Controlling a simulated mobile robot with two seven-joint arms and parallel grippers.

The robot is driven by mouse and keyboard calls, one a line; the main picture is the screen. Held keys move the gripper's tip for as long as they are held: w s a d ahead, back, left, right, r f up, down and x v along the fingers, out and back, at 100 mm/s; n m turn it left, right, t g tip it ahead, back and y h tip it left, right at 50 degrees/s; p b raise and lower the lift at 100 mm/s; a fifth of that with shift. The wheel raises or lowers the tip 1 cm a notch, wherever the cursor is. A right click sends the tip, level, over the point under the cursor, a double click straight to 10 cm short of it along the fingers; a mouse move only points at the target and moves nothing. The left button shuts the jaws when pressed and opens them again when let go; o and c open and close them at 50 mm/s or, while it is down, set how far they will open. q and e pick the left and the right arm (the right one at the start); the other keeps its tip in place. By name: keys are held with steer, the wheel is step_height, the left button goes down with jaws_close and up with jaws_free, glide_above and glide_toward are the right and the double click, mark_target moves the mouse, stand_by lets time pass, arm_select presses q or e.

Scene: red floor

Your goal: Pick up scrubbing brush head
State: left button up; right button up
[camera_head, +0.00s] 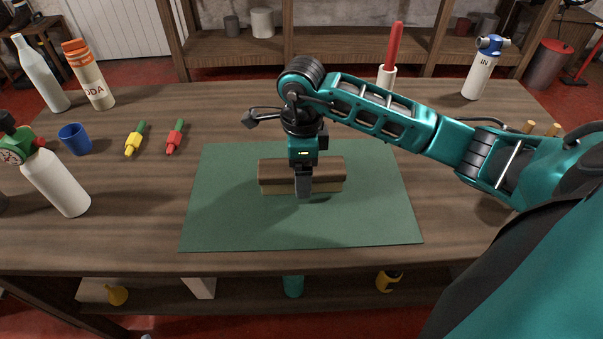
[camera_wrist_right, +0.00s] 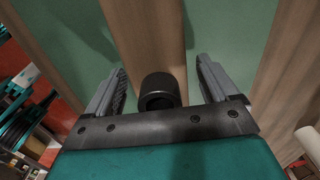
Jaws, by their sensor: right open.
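The scrubbing brush head (camera_head: 331,170) is a brown block with a paler lower layer, lying lengthwise across the green mat (camera_head: 230,225) on the table. My right gripper (camera_head: 304,194) points down over its middle and hides part of it in the head view. In the right wrist view the brush head (camera_wrist_right: 150,30) runs as a wooden strip between the two spread fingers of my right gripper (camera_wrist_right: 161,68). The gripper is open, with gaps visible beside the block. I cannot tell how far down the fingers reach. My left gripper is not in view.
A red stick in a white holder (camera_head: 387,76) is behind my right arm. The mat's front is clear.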

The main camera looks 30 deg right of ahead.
steer(key=c, duration=1.2)
